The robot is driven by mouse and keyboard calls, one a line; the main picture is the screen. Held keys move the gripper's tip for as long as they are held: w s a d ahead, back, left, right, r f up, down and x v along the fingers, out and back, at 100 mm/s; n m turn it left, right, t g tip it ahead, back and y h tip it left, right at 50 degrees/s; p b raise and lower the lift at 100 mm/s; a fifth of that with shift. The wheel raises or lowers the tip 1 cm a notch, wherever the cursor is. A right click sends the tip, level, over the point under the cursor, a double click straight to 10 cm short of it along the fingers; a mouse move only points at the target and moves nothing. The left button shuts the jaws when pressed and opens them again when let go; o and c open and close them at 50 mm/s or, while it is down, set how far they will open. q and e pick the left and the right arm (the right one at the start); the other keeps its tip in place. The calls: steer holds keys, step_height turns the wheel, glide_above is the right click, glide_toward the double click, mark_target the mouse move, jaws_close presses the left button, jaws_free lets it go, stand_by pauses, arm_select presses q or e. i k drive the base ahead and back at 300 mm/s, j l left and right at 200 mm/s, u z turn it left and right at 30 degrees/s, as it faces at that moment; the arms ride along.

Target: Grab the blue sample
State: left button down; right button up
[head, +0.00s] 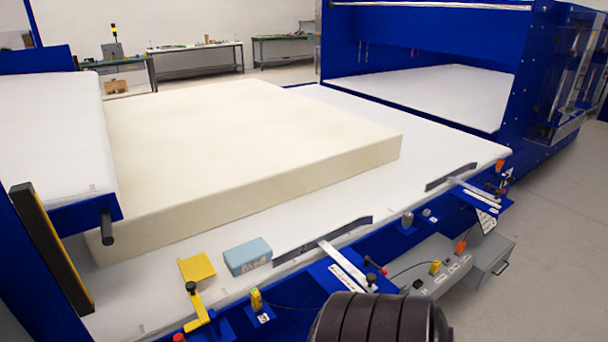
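The blue sample (248,256) is a small light-blue block with faint markings on its front face. It lies on the white table surface (210,232) close to the front edge, between a yellow bracket and a dark curved guide strip. Nothing is holding it. Neither of my grippers shows in the head view. A black ribbed rounded part at the bottom centre seems to be part of my arm, to the right of and nearer than the sample.
A large cream foam slab (230,140) lies behind the sample. A yellow bracket (197,267) stands just left of it, a dark guide strip (322,238) just right. Clamps and a grey control box (458,260) line the front edge. A blue press frame (425,45) stands behind.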

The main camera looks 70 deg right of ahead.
mark_target(242, 258)
steer(key=z, duration=1.8)
steer(key=i+l+u, duration=0.2)
steer(key=l, duration=0.2)
steer(key=l+u, duration=0.25)
steer(key=l, duration=0.2)
steer(key=i+l+u, duration=0.2)
steer(key=l, duration=0.25)
steer(key=k, duration=0.1)
